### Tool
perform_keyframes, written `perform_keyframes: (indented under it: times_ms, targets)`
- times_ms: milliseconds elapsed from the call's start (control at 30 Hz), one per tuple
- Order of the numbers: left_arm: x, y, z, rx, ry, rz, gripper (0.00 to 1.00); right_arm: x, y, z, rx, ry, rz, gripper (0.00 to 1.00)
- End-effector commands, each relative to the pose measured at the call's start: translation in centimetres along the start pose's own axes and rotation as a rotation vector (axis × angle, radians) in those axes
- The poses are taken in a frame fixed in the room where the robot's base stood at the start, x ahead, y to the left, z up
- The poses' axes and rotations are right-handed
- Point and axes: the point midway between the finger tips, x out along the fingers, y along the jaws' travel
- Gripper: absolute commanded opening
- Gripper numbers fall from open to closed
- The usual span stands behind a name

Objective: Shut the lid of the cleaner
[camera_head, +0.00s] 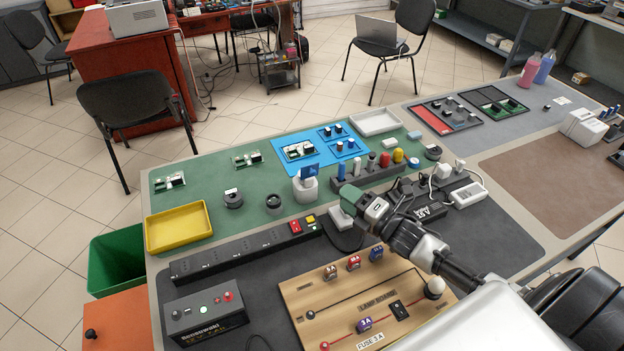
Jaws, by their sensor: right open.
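I cannot tell for sure which thing is the cleaner. Two small round dark pots stand on the green mat: one with a pale top (233,198) and an open-looking one (273,202). A white container with a blue piece at its top (305,189) stands to their right. My right gripper (349,203) is open, reaching in from the lower right over the bench, just right of this container. It partly hides a white piece (341,219) on a dark rounded base below it. My left gripper is not in view.
A dark rack with colored cylinders (370,176) stands just behind my right gripper. A long black power strip (240,250), a wooden lamp board (305,291) and a black supply box (205,311) lie in front. A yellow tray (179,228) is at the left. Green mat between tray and pots is clear.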

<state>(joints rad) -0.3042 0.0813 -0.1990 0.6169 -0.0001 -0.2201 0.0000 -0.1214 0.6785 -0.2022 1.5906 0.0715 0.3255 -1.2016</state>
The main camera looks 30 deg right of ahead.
Motion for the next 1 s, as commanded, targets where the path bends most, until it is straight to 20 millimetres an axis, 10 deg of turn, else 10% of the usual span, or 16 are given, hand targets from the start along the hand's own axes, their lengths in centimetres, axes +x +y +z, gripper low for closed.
perform_keyframes:
  times_ms: [600,1000]
  targets:
    - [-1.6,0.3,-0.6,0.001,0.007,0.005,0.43,9.2,0.2,0.1,0.002,-0.001,0.000,0.46]
    - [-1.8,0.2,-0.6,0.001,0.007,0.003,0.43,10.5,0.1,0.0,0.001,0.000,-0.001,0.46]
